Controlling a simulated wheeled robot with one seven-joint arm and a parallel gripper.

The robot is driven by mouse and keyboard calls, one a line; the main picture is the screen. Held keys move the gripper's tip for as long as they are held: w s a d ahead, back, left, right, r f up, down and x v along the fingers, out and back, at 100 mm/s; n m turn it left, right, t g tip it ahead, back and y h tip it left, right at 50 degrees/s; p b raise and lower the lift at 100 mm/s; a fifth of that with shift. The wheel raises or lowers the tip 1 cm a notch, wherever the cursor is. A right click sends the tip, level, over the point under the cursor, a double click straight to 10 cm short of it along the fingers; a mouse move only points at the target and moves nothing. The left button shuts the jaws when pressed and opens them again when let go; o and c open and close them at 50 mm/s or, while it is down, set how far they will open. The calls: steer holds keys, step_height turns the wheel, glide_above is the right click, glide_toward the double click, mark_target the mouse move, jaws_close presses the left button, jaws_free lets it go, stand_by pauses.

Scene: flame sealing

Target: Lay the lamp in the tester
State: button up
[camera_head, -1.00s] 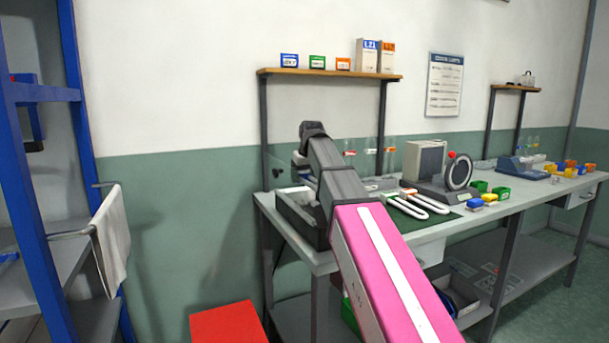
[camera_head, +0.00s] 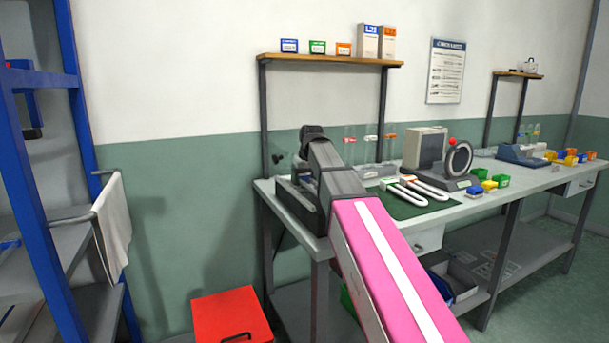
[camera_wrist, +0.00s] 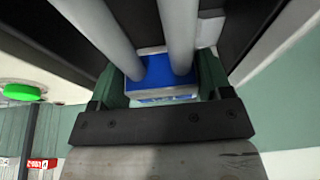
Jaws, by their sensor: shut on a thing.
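My gripper (camera_wrist: 160,82) is shut on the blue base of a lamp (camera_wrist: 163,75) in the wrist view. The lamp's two pale tubes run from the base toward the top edge, between dark walls or bars. In the head view my arm hides the gripper and the held lamp, at the left end of the bench. A grey frame (camera_head: 297,199) there, partly behind my arm, may be the tester; I cannot tell for certain. A round green button (camera_wrist: 20,92) shows at the left of the wrist view. Whether the lamp touches anything below is unclear.
Two white U-shaped lamps (camera_head: 428,187) lie on a green mat (camera_head: 400,209). Upright glass tubes (camera_head: 371,140) stand behind. A ring-shaped device (camera_head: 458,160) and a grey box (camera_head: 424,148) stand to the right. A wooden shelf (camera_head: 330,59) hangs above. A red box (camera_head: 230,315) stands below, left of the bench.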

steer(key=shift+f, duration=1.05)
steer(key=shift+x, duration=1.2)
steer(key=o, duration=0.9)
steer(key=shift+f, duration=0.1)
steer(key=shift+o, duration=0.8)
steer(key=v, duration=1)
steer(key=shift+s+d+r, duration=0.1)
steer(key=shift+s+r, duration=0.1)
steer(key=shift+r, duration=0.25)
steer(key=shift+s, duration=0.1)
